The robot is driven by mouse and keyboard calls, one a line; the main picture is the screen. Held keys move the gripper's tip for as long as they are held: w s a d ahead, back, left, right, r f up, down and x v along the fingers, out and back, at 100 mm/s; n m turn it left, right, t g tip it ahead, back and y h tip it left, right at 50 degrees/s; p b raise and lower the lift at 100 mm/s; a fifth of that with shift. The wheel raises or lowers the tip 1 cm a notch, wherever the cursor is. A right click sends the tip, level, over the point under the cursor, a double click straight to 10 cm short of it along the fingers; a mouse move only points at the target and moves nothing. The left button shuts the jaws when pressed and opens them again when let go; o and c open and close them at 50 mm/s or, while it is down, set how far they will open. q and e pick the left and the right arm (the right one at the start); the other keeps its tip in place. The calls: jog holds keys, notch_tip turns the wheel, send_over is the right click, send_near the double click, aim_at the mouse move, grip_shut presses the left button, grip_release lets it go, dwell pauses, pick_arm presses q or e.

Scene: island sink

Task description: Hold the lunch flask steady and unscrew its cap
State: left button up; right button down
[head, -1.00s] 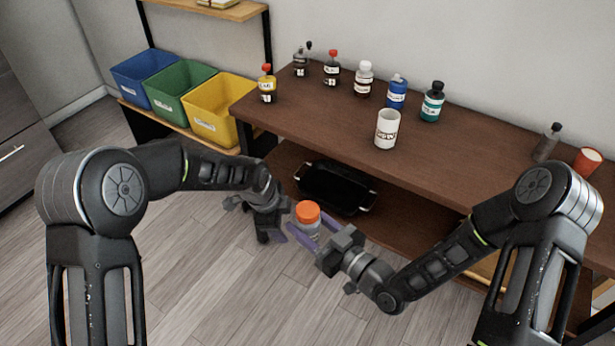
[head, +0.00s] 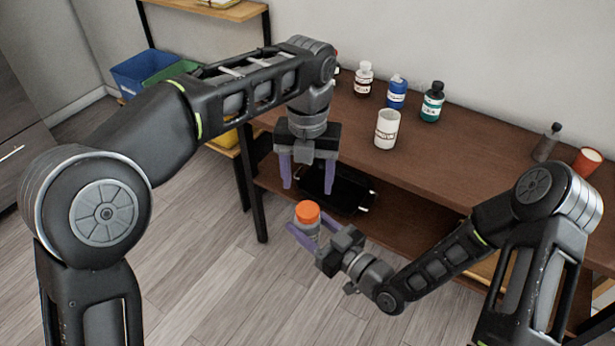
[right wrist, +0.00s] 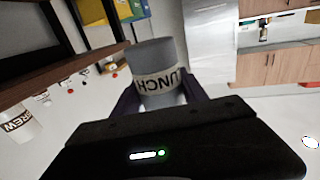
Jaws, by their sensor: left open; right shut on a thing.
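The lunch flask (head: 307,229) is a grey cylinder with an orange cap (head: 307,211) on top. It is held upright in the air in front of the table. My right gripper (head: 307,234) is shut on its body. In the right wrist view the flask (right wrist: 155,62) sits between the two fingers, with its "LUNCH" label partly showing. My left gripper (head: 308,185) is open and empty, fingers pointing down. In the head view it appears above the flask and apart from the cap.
The brown table (head: 470,150) carries a white mug (head: 387,129), several bottles, and an orange cup (head: 587,161) at the right. A black tray (head: 345,192) lies on the lower shelf. Blue (head: 140,70) and green bins stand at the back left, partly hidden by my left arm.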

aim_at(308, 209)
pick_arm(q)
jog(key=shift+f, duration=0.1)
jog(key=shift+f, duration=3.95)
jog(key=shift+c, duration=0.3)
